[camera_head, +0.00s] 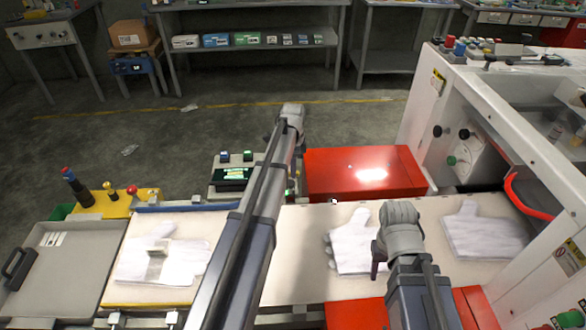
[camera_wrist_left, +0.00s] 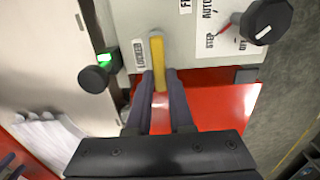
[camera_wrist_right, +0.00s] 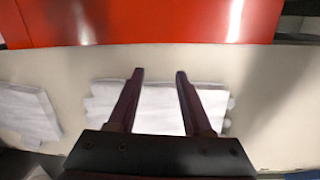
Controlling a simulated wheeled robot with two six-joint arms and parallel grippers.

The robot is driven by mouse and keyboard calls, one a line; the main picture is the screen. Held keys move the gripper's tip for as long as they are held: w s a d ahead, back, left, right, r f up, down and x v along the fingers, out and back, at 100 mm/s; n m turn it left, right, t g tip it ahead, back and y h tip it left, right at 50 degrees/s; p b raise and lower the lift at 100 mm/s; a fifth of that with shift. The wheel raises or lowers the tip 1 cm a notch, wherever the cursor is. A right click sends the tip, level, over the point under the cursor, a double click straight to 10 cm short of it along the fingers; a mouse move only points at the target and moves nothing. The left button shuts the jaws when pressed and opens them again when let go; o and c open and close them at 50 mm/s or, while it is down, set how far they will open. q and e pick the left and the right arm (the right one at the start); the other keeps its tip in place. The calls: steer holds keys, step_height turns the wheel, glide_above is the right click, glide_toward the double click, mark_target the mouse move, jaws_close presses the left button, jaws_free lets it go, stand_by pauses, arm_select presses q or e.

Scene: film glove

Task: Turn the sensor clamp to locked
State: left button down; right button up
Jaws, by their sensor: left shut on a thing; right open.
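The sensor clamp's yellow lever (camera_wrist_left: 157,50) shows in the left wrist view on a grey panel, right beside a "LOCKED" label (camera_wrist_left: 139,55). A green lamp (camera_wrist_left: 104,58) glows to the left of the label. My left gripper (camera_wrist_left: 160,76) is shut on the lever, one finger on each side of it. In the head view the left arm reaches forward past the red box, and the lever is hidden there. My right gripper (camera_wrist_right: 159,73) is open and empty above a white glove (camera_wrist_right: 160,112) on the belt.
A black knob (camera_wrist_left: 95,79) sits left of the lever, and a selector knob (camera_wrist_left: 268,20) marked "AUTO" and "STEP" is at right. The red box (camera_head: 330,170) stands behind the belt. A white machine (camera_head: 490,110) bounds the right side. More gloves lie on the belt (camera_head: 300,270).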

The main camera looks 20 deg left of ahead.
stand_by(0.4)
arm_select(q)
steer(key=c, duration=0.8)
jaws_free()
step_height(320, 180, up, 8)
steer(key=p, duration=0.8)
steer(key=shift+f, duration=0.1)
arm_select(e)
step_height(320, 180, up, 8)
arm_select(q)
steer(key=shift+s+f, duration=0.1)
steer(key=shift+s, duration=0.05)
arm_select(e)
steer(key=shift+s+f, duration=0.1)
steer(key=shift+f, duration=0.05)
